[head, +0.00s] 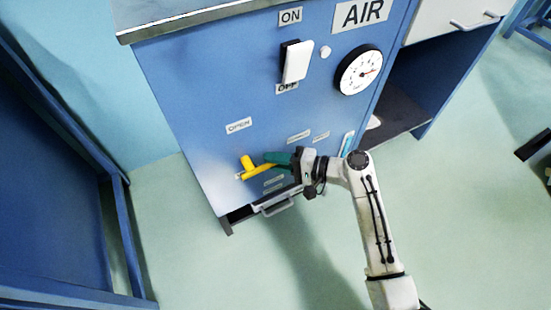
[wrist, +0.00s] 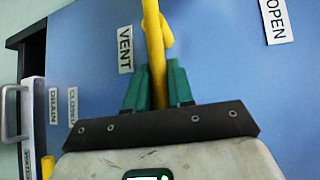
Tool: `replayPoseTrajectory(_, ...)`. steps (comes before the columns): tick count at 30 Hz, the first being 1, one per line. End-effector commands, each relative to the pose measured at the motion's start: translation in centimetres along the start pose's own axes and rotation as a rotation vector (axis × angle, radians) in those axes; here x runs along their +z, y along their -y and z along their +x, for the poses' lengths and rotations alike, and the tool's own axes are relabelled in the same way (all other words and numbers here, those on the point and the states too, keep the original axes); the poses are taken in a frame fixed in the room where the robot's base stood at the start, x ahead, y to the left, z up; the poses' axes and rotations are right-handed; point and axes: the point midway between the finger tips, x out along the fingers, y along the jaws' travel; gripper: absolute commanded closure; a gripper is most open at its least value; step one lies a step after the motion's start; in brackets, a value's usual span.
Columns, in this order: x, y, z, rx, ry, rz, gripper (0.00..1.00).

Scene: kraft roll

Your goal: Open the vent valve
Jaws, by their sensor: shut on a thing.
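The vent valve is a yellow lever (head: 256,170) low on the blue cabinet front, with a thicker yellow hub at its left end in the head view. The lever runs from the hub to the right, away from below the OPEN label (head: 239,125). My gripper (head: 279,159) has green fingers shut around the lever's free end. In the wrist view the yellow lever (wrist: 153,45) passes between the green fingers (wrist: 153,88). The VENT label (wrist: 125,50) is beside it, and the OPEN label (wrist: 276,20) is at the upper right. The gripped end is partly hidden.
The cabinet also carries a white switch (head: 297,62) with ON and OFF labels and an AIR gauge (head: 360,69). A drawer handle (head: 277,207) sits below the lever. In the wrist view another yellow part (wrist: 48,166) shows near the DRAIN label (wrist: 54,106). Open floor lies in front.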

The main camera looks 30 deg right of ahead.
Motion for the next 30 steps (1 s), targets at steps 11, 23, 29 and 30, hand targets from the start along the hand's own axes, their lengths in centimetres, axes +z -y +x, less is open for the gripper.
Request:
replayPoseTrajectory(11, 0.6, 2.6, -0.2, 0.175, -0.047, -0.174, 1.0)
replayPoseTrajectory(23, 1.1, 3.5, 0.0, 0.332, -0.091, -0.33, 1.0)
replayPoseTrajectory(29, 1.2, 3.5, 0.1, 0.365, -0.102, -0.364, 1.0)
replayPoseTrajectory(30, 1.2, 3.5, 0.1, 0.368, -0.102, -0.367, 1.0)
